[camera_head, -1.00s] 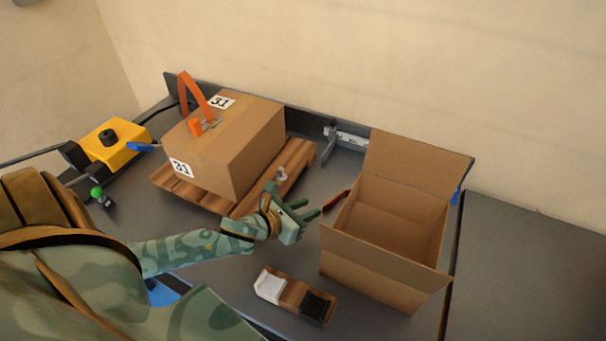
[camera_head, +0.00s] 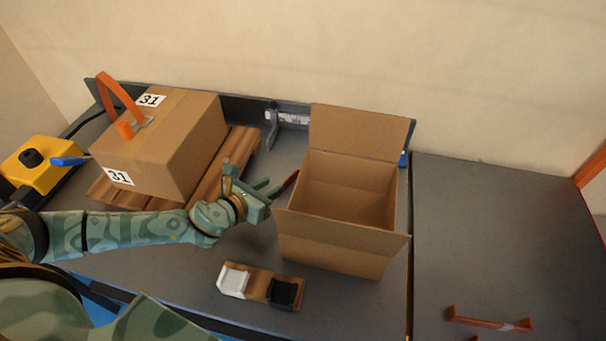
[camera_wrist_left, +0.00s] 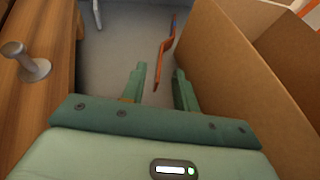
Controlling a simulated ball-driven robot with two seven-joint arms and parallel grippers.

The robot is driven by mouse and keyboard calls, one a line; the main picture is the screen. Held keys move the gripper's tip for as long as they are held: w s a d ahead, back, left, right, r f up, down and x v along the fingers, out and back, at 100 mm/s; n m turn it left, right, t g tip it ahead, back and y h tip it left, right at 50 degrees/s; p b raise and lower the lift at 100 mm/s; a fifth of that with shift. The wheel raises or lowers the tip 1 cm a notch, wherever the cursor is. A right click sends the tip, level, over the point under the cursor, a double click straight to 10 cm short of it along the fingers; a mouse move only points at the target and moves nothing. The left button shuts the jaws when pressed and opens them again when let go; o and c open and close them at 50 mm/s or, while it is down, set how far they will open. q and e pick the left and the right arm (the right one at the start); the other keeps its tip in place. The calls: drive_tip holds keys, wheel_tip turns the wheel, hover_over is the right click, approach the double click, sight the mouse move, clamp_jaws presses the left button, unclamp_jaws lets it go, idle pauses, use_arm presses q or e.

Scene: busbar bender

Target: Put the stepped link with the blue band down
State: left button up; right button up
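My left gripper (camera_head: 268,189) is low over the table, between the pallet and the open carton. In the left wrist view its fingers (camera_wrist_left: 160,75) are apart. A thin copper-orange stepped link (camera_wrist_left: 164,55) lies along the gap between and beyond the fingertips, with space on both sides. This link (camera_head: 288,182) also shows beside the carton's left wall in the head view. Another copper link (camera_head: 488,323) with a pale grey band stands on the right table. My right gripper is not in view.
The open carton (camera_head: 335,235) is close on the gripper's right. A taped box (camera_head: 165,150) sits on the wooden pallet (camera_head: 215,185). A board (camera_head: 258,285) with white and black blocks lies in front. The right table (camera_head: 490,230) is mostly clear.

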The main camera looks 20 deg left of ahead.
sight(287, 180)
use_arm(q)
drive_tip(key=x, duration=0.3)
drive_tip(key=shift+w+f+b, duration=0.1)
drive_tip(key=shift+w+b, duration=0.05)
drive_tip(key=shift+b, duration=0.2)
drive_tip(key=b+x, duration=0.1)
drive_tip(key=x, duration=0.1)
drive_tip(key=b+x, duration=0.1)
drive_tip(key=x, duration=0.1)
drive_tip(key=shift+w+d+f, duration=0.15)
drive_tip(key=shift+d+f, duration=0.05)
drive_tip(key=shift+f, duration=0.3)
drive_tip(key=shift+w, duration=0.2)
drive_tip(key=shift+r, duration=0.1)
clamp_jaws()
